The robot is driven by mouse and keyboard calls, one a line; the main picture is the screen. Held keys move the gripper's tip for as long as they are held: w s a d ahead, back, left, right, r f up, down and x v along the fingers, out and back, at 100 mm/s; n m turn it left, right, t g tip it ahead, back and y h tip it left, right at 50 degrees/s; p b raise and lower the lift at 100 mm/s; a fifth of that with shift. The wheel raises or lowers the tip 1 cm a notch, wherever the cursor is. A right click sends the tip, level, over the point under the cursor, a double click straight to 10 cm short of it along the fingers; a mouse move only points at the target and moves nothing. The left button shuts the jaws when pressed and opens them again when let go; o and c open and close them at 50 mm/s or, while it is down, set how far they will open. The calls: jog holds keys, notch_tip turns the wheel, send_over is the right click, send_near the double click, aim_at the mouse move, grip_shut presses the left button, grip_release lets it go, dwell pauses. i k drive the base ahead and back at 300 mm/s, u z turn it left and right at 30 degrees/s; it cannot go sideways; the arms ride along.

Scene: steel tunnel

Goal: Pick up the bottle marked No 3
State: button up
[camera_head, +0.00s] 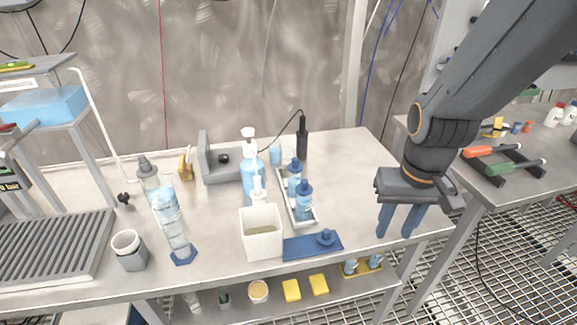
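Two small bottles with blue caps, a rear bottle (294,180) and a front bottle (304,203), stand in a narrow white tray (313,222) at mid-table. A taller white-topped bottle (249,180) with pale blue contents stands behind a square white container (262,240). No number is legible on any bottle, so I cannot tell which is No 3. My gripper (399,224) points down near the table's right end, to the right of the tray. Its two blue fingers are apart with nothing between them.
A blue plate (313,246) with a blue knob lies in front of the tray. A clear cylinder (168,215) stands on the left beside a grey cup (130,250). A grey fixture (222,168) and a black upright tool (302,140) stand behind. The table's right rear is clear.

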aim_at(288, 163)
jog(key=z, duration=0.45)
jog(key=k, duration=1.1)
jog(key=u, duration=0.3)
jog(key=i, duration=0.8)
jog(key=u, duration=0.4)
jog(key=i, duration=0.9)
jog(key=z, duration=0.25)
